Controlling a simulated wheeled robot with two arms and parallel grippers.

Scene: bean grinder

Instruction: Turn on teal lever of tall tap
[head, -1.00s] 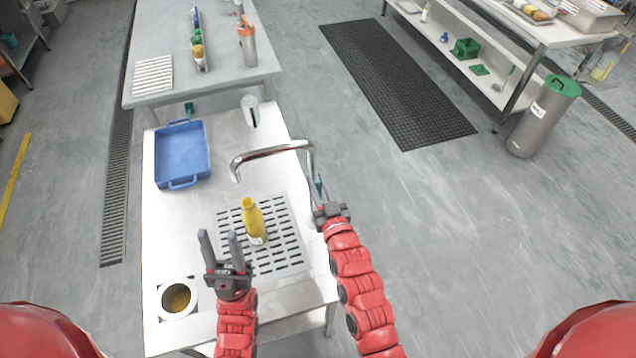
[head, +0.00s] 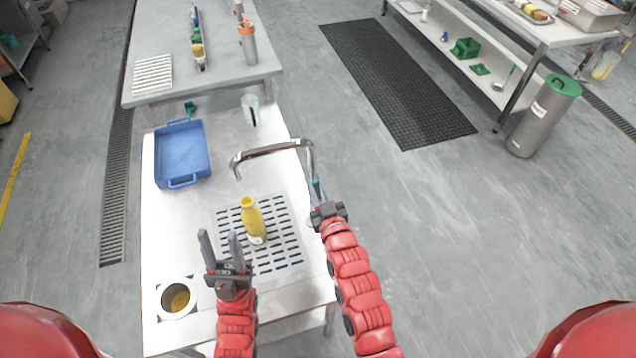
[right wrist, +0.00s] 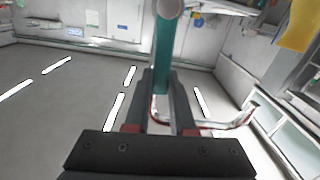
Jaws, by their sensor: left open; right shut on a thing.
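The tall tap (head: 272,149) is a chrome spout that arches over the slotted drain plate at the right side of the white counter. Its teal lever (head: 317,189) shows as a small upright piece beside the tap's riser. My right gripper (head: 326,207) is at the lever. In the right wrist view the teal lever (right wrist: 164,55) stands between the fingers of my right gripper (right wrist: 162,95), which is shut on it. My left gripper (head: 220,244) is open and empty, left of the yellow bottle (head: 253,220), above the counter's front part.
The yellow bottle stands on the drain plate (head: 284,250) under the spout area. A blue tray (head: 182,153) and a pale cup (head: 250,108) are at the back of the counter. A round container (head: 176,298) sits at the front left. Open floor lies to the right.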

